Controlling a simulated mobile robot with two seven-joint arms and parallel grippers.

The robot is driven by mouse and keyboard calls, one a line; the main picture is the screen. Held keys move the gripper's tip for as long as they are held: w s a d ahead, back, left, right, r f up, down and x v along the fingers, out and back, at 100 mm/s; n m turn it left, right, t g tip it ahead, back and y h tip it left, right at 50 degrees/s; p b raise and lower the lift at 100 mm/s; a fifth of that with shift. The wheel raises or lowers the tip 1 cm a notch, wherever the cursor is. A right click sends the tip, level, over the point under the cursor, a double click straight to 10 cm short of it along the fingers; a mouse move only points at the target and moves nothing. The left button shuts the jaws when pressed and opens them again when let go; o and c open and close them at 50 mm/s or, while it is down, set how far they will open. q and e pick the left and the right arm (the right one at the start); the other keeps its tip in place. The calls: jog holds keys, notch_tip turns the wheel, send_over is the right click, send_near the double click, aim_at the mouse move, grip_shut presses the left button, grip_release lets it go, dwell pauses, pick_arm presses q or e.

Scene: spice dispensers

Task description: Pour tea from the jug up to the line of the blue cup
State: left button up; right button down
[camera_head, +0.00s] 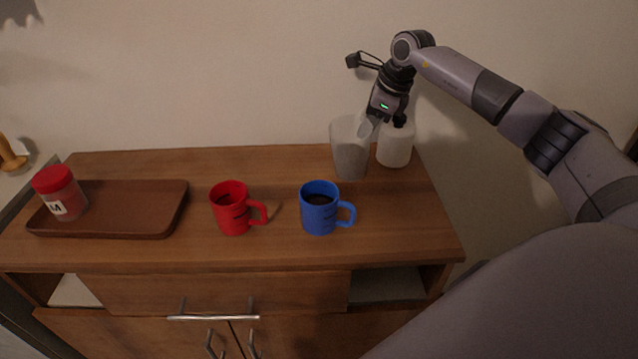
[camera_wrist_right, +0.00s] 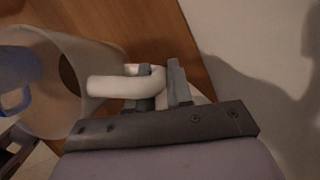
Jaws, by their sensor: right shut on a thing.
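The blue cup (camera_head: 318,221) stands upright on the wooden cabinet top with its handle to the right. Dark liquid shows inside it; I cannot make out the level against its line. The pale, cloudy jug (camera_head: 349,150) is behind and to the right of the cup, looking roughly upright. I cannot tell if its base touches the wood. My right gripper (camera_head: 373,118) is shut on the jug's handle; in the right wrist view its fingers (camera_wrist_right: 163,92) close around the white handle (camera_wrist_right: 112,87) beside the jug's open mouth (camera_wrist_right: 62,75). My left gripper is out of view.
A red mug (camera_head: 230,214) with a dark inside stands left of the blue cup. A white container (camera_head: 396,150) with a dark top stands close right of the jug. A brown tray (camera_head: 140,208) holds a red-lidded jar (camera_head: 62,196) at left. Bare wood lies between.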

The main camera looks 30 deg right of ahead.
jog(key=shift+w+d+r+g+y+p, duration=0.2)
jog(key=shift+r+y+p, duration=0.15)
jog(key=shift+p, duration=0.35)
jog(key=shift+w+d+r+g+y+p, duration=0.15)
jog(key=shift+r+g+y+p, duration=0.1)
jog(key=shift+y+p, duration=0.3)
jog(key=shift+s, duration=0.1)
notch_tip(320, 180, up, 3)
jog(key=p, duration=0.3)
notch_tip(320, 180, up, 2)
jog(key=shift+p, duration=0.35)
jog(key=shift+s+f, duration=0.1)
jog(key=shift+s, duration=0.05)
